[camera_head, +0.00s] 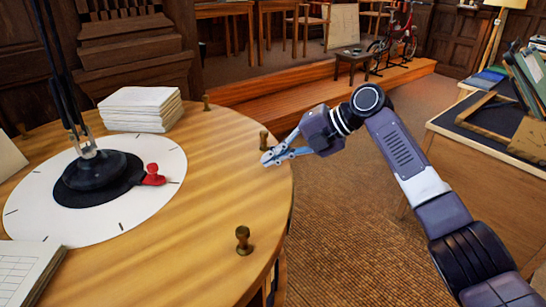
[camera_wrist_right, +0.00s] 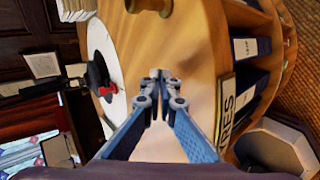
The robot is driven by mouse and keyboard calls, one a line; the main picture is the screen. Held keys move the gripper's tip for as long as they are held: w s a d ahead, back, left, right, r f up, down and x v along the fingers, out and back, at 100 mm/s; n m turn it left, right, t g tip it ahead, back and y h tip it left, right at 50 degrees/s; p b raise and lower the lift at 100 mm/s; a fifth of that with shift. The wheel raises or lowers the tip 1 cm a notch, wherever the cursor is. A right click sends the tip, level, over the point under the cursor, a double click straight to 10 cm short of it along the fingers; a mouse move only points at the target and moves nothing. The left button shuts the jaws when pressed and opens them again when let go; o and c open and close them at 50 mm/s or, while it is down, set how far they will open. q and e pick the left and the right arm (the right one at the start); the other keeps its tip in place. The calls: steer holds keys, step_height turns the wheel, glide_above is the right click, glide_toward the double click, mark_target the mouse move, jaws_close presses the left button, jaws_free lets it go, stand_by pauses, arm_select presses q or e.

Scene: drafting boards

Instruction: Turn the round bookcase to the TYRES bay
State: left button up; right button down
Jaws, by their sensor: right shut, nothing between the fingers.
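The round bookcase (camera_head: 215,165) has a light wooden top with brass knobs near its rim. One knob (camera_head: 263,139) stands just behind my right fingertips, and another (camera_head: 243,240) is nearer the front. My right gripper (camera_head: 266,158) is shut and empty over the right rim. In the right wrist view its fingertips (camera_wrist_right: 165,76) are apart from a knob (camera_wrist_right: 150,6) at the top. My left gripper is not in view.
A white dial (camera_head: 125,215) with a black hub (camera_head: 95,172) and red pointer (camera_head: 153,175) lies on top. A paper stack (camera_head: 140,108) and an open book (camera_head: 28,268) are there too. A desk (camera_head: 480,155) stands at right. Carpet is clear between.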

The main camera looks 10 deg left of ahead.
steer(key=shift+s+d+r, duration=0.25)
steer(key=shift+d+r, duration=0.05)
steer(key=shift+s+r+p, duration=0.15)
steer(key=shift+r+p, duration=0.15)
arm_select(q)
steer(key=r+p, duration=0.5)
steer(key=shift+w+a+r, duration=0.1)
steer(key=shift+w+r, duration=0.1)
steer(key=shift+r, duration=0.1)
arm_select(e)
step_height(320, 180, up, 8)
steer(key=shift+f, duration=0.25)
